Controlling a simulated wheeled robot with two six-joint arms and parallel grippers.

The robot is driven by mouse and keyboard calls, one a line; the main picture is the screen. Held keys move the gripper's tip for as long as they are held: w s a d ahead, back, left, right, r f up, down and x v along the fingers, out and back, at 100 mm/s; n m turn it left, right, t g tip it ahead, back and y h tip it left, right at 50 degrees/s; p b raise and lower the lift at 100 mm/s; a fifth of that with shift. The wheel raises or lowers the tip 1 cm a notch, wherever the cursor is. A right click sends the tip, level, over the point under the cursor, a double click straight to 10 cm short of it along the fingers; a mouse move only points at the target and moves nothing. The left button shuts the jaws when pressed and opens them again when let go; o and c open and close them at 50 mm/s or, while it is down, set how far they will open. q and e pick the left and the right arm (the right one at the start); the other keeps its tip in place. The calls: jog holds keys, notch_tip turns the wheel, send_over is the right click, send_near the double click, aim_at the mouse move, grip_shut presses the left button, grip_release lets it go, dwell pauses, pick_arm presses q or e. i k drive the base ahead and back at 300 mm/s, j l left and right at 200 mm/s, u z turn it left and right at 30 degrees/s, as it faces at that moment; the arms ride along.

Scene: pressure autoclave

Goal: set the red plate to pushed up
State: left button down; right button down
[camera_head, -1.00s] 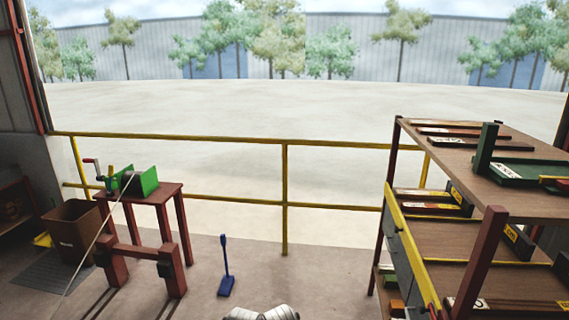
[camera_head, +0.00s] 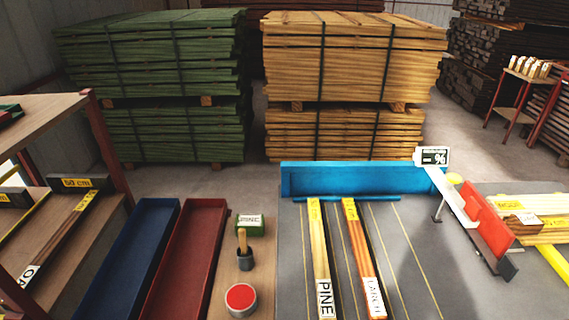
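The red plate (camera_head: 484,222) is at the right side of the grey bench in the head view. It is a long upright red panel with a dark foot at its near end, running from far left to near right. A white bar (camera_head: 447,190) beside it carries a small sign reading "- %" (camera_head: 433,157). A yellow knob (camera_head: 454,178) shows near its far end. I cannot tell from this view whether the plate is pushed up or down. Neither of my grippers is in view.
A blue rail (camera_head: 360,180) closes the bench's far edge. A pine strip (camera_head: 319,260) and a larch strip (camera_head: 364,265) lie on the grey bench top (camera_head: 415,270). Boards lie right of the plate. Blue (camera_head: 125,265) and red (camera_head: 185,265) troughs and a paint pot (camera_head: 240,299) are left.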

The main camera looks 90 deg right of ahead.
aim_at(493, 237)
jog(key=z, duration=4.35)
jog(key=i+l+u, duration=0.4)
jog(key=i+l, duration=0.3)
jog(key=l, duration=0.1)
